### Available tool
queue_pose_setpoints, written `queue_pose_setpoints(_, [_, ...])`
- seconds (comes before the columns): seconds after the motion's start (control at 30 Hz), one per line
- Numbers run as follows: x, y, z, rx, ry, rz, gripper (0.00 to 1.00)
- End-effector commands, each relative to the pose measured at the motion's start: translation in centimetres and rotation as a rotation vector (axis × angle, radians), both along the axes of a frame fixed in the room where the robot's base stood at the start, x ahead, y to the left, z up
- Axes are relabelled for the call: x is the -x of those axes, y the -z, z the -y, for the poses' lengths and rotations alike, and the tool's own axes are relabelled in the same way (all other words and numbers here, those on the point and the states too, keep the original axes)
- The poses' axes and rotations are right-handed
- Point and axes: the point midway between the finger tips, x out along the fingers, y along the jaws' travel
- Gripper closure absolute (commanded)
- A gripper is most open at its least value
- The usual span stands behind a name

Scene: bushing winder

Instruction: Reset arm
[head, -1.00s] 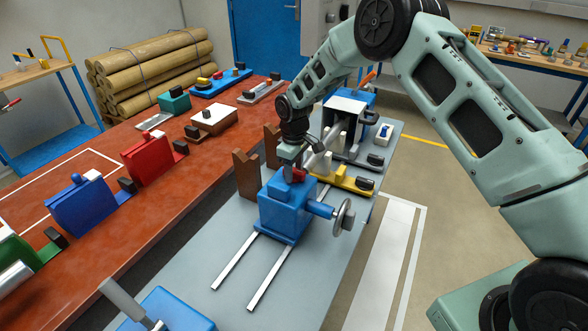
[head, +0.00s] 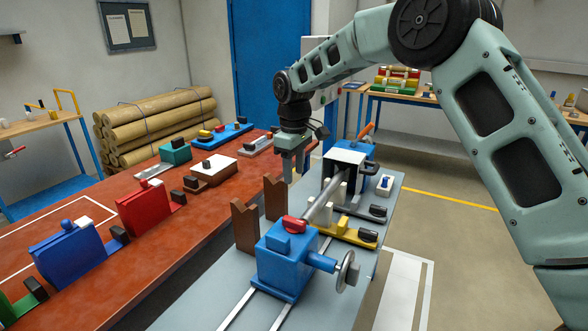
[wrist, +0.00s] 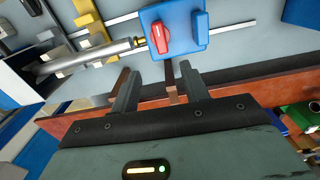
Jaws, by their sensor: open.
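My gripper (head: 292,160) points down in the head view, held above the far side of the winder bench, left of the black-and-white headstock (head: 343,172). Its two fingers also show in the wrist view (wrist: 158,92), apart with no object held between them. The blue tailstock (head: 284,262) with a red knob (head: 294,224) and a handwheel (head: 347,274) stands on the rails. A grey shaft (head: 324,203) runs between tailstock and headstock. The tailstock (wrist: 174,28) and shaft (wrist: 85,60) also show in the wrist view, beyond the fingertips.
Brown V-notched supports (head: 245,226) stand beside the shaft, close to the gripper. A red-brown table (head: 190,235) on the left holds blue (head: 68,262) and red (head: 145,208) fixtures. A yellow clamp (head: 345,231) lies right of the shaft. Space above the benches looks free.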

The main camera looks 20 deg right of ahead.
Motion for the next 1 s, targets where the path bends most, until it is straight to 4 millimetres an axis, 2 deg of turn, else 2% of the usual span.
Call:
queue_pose_setpoints(0.2, [0.0, -1.2, 0.0, -0.001, 0.0, -0.001, 0.55])
queue_pose_setpoints(0.5, [0.0, -1.2, 0.0, -0.001, 0.0, -0.001, 0.55])
queue_pose_setpoints(0.6, [1.1, -1.7, -1.0, -0.007, -0.005, 0.0, 0.55])
queue_pose_setpoints(0.67, [2.5, -2.1, -2.2, -0.015, -0.009, -0.002, 0.55])
queue_pose_setpoints(0.77, [6.2, -3.0, -4.8, -0.035, -0.015, -0.002, 0.55])
queue_pose_setpoints(0.9, [13.3, -3.9, -8.2, -0.061, -0.014, -0.01, 0.55])
queue_pose_setpoints(1.0, [18.6, -4.2, -9.7, -0.072, -0.008, -0.014, 0.55])
